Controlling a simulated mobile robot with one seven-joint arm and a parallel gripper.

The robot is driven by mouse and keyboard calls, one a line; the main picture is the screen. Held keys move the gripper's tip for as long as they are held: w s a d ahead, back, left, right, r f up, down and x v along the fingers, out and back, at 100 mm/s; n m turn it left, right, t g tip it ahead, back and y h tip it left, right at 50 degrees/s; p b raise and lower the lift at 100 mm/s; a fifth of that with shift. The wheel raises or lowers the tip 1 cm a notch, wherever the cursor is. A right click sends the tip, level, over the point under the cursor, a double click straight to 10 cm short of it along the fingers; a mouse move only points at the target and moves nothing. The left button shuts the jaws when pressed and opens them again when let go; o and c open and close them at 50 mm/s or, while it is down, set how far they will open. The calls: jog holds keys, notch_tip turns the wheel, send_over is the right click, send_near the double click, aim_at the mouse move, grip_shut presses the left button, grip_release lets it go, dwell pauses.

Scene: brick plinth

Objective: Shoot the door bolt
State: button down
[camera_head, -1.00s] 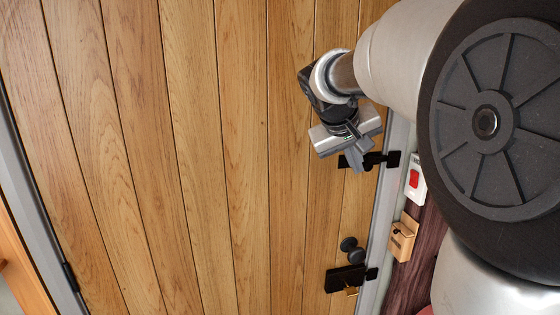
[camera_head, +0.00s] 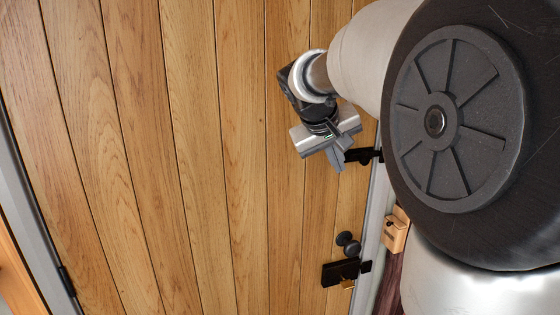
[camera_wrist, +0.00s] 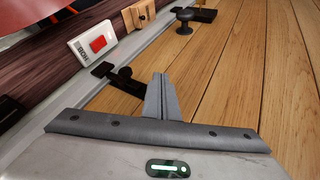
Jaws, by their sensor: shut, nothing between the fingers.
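The black door bolt (camera_head: 364,155) is mounted near the right edge of the wooden door (camera_head: 200,150), beside the grey frame. In the wrist view the bolt (camera_wrist: 122,86) shows its dark knob, and a black keeper (camera_wrist: 102,69) sits on the frame. I cannot tell how far the bar reaches into the keeper. My gripper (camera_head: 338,160) is shut and empty, just left of the bolt in the head view. In the wrist view the closed fingers (camera_wrist: 160,88) stand beside the bolt's knob and hide part of the bolt body. I cannot see clear contact.
A round black knob (camera_head: 348,243) and a dark lock (camera_head: 341,272) with a brass part sit lower on the door. A wooden block (camera_head: 395,232) is on the wall. A white plate with a red switch (camera_wrist: 97,43) is beside the frame. The door's middle is clear.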

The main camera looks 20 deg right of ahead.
jog(key=v, duration=0.9)
jog(key=shift+r, duration=0.25)
jog(key=shift+s+d, duration=0.1)
